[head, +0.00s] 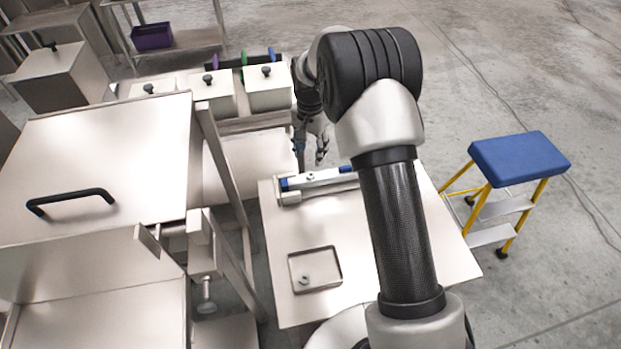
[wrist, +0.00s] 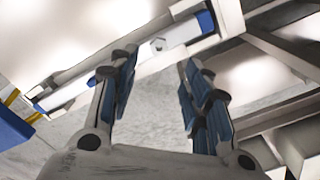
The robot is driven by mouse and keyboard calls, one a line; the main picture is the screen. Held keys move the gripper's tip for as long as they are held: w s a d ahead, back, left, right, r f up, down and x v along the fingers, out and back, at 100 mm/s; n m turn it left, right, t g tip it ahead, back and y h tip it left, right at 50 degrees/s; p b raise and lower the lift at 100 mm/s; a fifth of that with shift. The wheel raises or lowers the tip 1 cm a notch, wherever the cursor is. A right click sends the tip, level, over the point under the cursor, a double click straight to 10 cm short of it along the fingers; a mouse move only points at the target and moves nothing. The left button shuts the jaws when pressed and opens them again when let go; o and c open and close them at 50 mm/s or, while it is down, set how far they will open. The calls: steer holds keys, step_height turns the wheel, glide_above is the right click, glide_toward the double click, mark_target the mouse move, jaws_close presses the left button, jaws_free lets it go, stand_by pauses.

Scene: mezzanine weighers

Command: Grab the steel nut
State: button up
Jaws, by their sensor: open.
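A small steel nut (wrist: 158,44) sits on a grey metal bar with blue ends (wrist: 180,36). In the wrist view it shows between and beyond the fingertips. In the head view the nut (head: 310,177) is near the left end of the bar (head: 325,178), at the table's far edge. A similar small nut-like piece (head: 304,281) lies in a shallow square tray (head: 340,268) nearer me. My gripper (wrist: 158,62) is open and empty, its blue-padded fingers apart. In the head view my gripper (head: 312,153) hangs just beyond the bar, partly hidden by my arm.
The steel table (head: 275,240) is mostly bare around the tray. A steel cabinet with a black handle (head: 70,199) stands left. Lidded steel bins (head: 210,97) stand behind. A blue-topped yellow step stool (head: 518,157) stands right on open floor.

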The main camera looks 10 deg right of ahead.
mark_target(311, 174)
step_height(311, 174, down, 10)
steer(key=b, duration=0.3)
steer(key=shift+r, duration=0.35)
steer(key=c, duration=1)
